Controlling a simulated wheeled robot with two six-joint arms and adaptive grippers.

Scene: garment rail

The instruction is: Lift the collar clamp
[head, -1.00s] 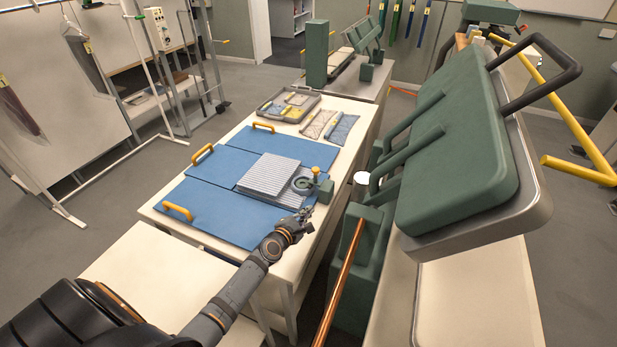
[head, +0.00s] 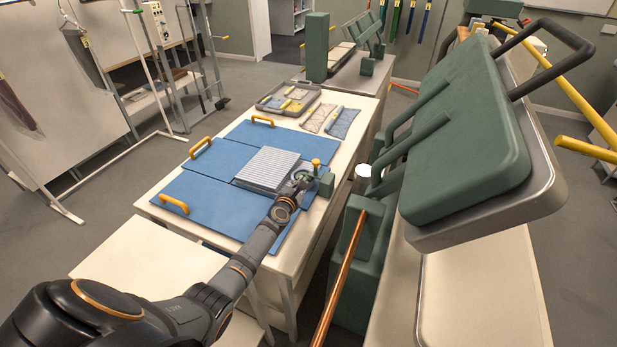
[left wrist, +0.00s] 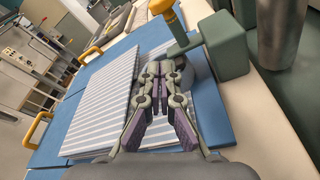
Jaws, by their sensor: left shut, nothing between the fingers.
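The collar clamp is a green block (head: 326,182) with a yellow knob (head: 316,163) at the right edge of the blue board. In the left wrist view the block (left wrist: 228,45) and the knob (left wrist: 160,8) are just beyond my fingers. My left gripper (head: 303,178) is shut and empty, low over the dark round collar part beside the block; it covers most of that part. Its fingertips also show in the left wrist view (left wrist: 161,72). Whether they touch the clamp, I cannot tell. A grey-white striped garment (head: 266,168) lies folded left of the clamp. My right gripper is not in view.
The blue board (head: 200,205) has yellow handles (head: 174,205) along its left side. A grey tray (head: 277,108) and two small bags (head: 330,119) lie farther back on the table. A large green press (head: 465,150) stands to the right, with a copper-coloured bar (head: 340,280) near it.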

